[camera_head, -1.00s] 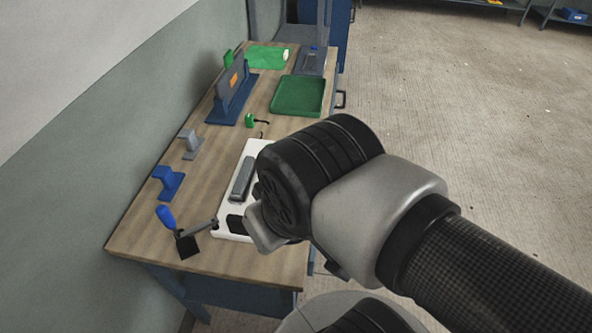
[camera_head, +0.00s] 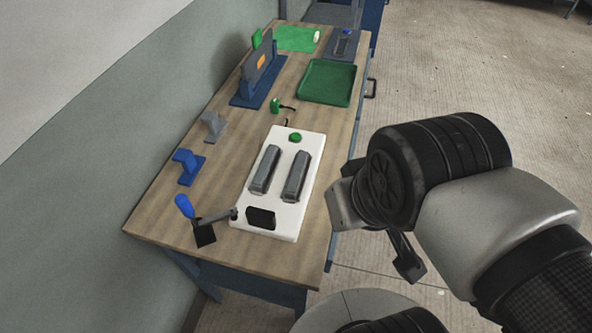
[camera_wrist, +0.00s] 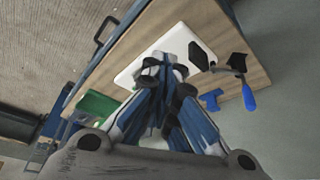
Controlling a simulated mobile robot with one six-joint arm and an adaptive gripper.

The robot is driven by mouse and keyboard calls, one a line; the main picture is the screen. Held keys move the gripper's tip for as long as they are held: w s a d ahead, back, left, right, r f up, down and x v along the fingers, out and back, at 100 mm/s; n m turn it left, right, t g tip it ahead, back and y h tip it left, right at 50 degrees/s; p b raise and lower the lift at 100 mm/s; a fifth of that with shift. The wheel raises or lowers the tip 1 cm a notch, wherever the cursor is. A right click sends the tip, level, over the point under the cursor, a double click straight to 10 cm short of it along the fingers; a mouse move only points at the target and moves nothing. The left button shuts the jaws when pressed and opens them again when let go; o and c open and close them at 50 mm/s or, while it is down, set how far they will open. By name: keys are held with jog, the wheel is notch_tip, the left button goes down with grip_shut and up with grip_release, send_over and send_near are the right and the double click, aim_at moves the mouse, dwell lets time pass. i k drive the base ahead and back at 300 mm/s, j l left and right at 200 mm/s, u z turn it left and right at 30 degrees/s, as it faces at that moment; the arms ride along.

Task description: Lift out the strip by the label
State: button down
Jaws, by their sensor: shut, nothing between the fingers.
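A white board (camera_head: 245,212) lies on the wooden bench, with two grey strips side by side: a left strip (camera_head: 264,170) and a right strip (camera_head: 296,177). A black rectangle (camera_head: 261,218) is at the board's near end and a green round knob (camera_head: 295,137) at its far end. No label is readable on either strip. A grey panel (camera_head: 263,72) with an orange patch stands in a blue holder (camera_head: 247,98) further back. In the wrist view my gripper (camera_wrist: 168,70) is shut and empty, and its fingers overlap the white board (camera_wrist: 126,77), hiding much of it.
A trowel-like tool with a blue handle (camera_head: 184,206) lies at the board's near left. A blue block (camera_head: 189,165) and a grey block (camera_head: 213,126) stand along the left. A green tray (camera_head: 327,82) is further back.

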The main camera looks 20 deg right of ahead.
aim_at(292, 187)
jog(key=l+u, duration=0.7)
jog(key=l, duration=0.15)
jog(key=i+l+u, duration=0.15)
jog(key=l+u, duration=0.3)
jog(key=i+l+u, duration=0.1)
jog(key=l+u, duration=0.75)
jog(key=l, duration=0.15)
